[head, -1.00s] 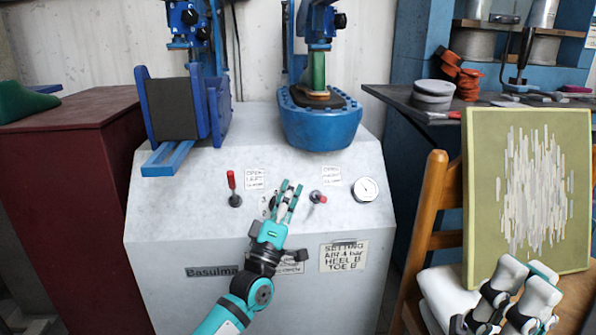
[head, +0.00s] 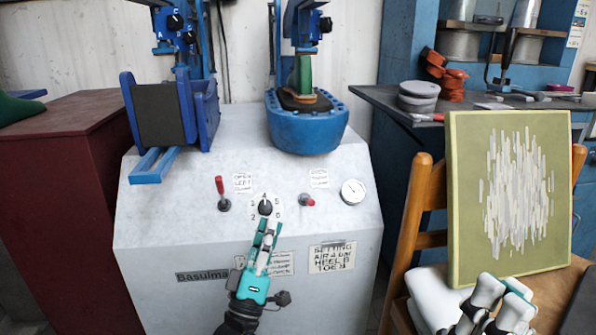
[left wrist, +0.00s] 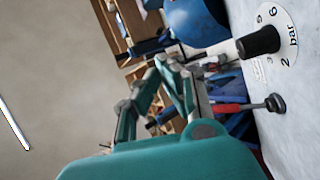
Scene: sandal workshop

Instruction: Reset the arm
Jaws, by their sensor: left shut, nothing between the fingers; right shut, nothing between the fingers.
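My left gripper (head: 267,232) is shut and empty in front of the grey-white machine panel (head: 160,225). Its fingertips are just below the black dial knob (head: 265,207) in the head view. In the left wrist view, the gripper's fingers (left wrist: 172,68) are together with nothing between them, and the black knob (left wrist: 260,42) stands clear of them on its numbered dial. My right gripper (head: 508,285) is at the lower right, shut and empty, in front of the chair and the framed panel; its fingertips are hard to make out.
A red-handled lever (head: 221,190) and a smaller red-tipped switch (head: 306,200) flank the dial, with a pressure gauge (head: 353,191) farther right. Blue presses stand on the machine. A wooden chair (head: 418,215) holds a framed panel (head: 462,200) at the right. A dark red cabinet (head: 60,210) stands left.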

